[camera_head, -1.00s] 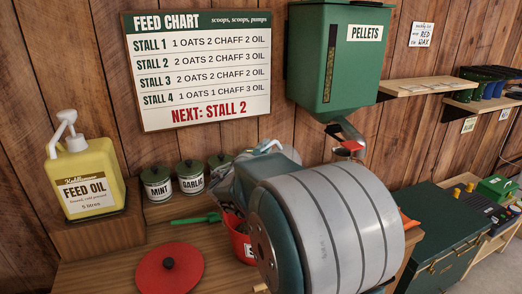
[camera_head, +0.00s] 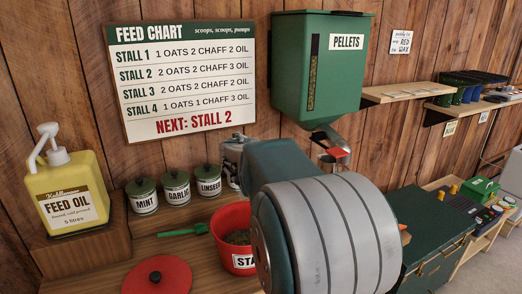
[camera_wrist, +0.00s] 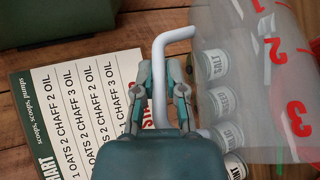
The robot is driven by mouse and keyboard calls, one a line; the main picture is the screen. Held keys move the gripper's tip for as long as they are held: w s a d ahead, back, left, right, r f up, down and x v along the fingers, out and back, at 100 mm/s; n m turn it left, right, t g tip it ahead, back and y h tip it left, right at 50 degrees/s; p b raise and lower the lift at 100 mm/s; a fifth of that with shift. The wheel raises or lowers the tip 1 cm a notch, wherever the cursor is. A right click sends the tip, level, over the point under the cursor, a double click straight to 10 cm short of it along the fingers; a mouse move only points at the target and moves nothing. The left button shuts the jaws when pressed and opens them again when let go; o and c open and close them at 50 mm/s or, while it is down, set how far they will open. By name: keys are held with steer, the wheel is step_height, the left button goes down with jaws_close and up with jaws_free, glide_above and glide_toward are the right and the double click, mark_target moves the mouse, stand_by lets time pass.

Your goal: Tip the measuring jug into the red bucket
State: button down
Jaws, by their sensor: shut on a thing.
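My gripper (camera_wrist: 160,82) is shut on the white handle of the clear measuring jug (camera_wrist: 232,120) in the wrist view. The jug bears large red numbers, set at a clear angle to the chart's lettering, so it looks tilted. Its far side runs out of the picture, and I cannot make out what is in it. In the head view my arm hides the gripper, and I cannot make out the jug. The red bucket (camera_head: 222,247) stands on the bench in the head view, partly behind my arm, with grainy feed inside and a partly covered white label.
A yellow feed oil pump bottle (camera_head: 72,185) stands at the left. Labelled jars (camera_head: 177,190) line the wall behind the bucket. A green scoop (camera_head: 184,230) and a red lid (camera_head: 157,277) lie on the bench. The green pellets dispenser (camera_head: 320,75) hangs above.

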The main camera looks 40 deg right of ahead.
steer(key=shift+w+d+f+m+g+y, duration=0.1)
steer(key=shift+d+f+m+g+y, duration=0.15)
steer(key=shift+d+y, duration=0.65)
steer(key=shift+w+d+f+m+g+y, duration=0.15)
steer(key=shift+d+f+m+g+y, duration=0.05)
steer(key=shift+d+y, duration=0.65)
steer(key=shift+w+d+f+m+g+y, duration=0.1)
steer(key=shift+d+f+m+g+y, duration=0.15)
steer(key=shift+d+y, duration=0.65)
steer(key=f+y, duration=0.1)
steer(key=y, duration=0.1)
steer(key=d+f+y, duration=0.1)
steer(key=y, duration=0.1)
steer(key=shift+f+m+g, duration=0.3)
steer(key=shift+m+g, duration=0.1)
steer(key=f+y, duration=0.1)
steer(key=y, duration=0.1)
steer(key=d+f+m+y, duration=0.1)
steer(key=y, duration=0.1)
steer(key=shift+w+f+g+y, duration=0.15)
steer(key=shift+f+g+y, duration=0.1)
steer(key=shift+f+g, duration=0.05)
steer(key=shift+a, duration=0.15)
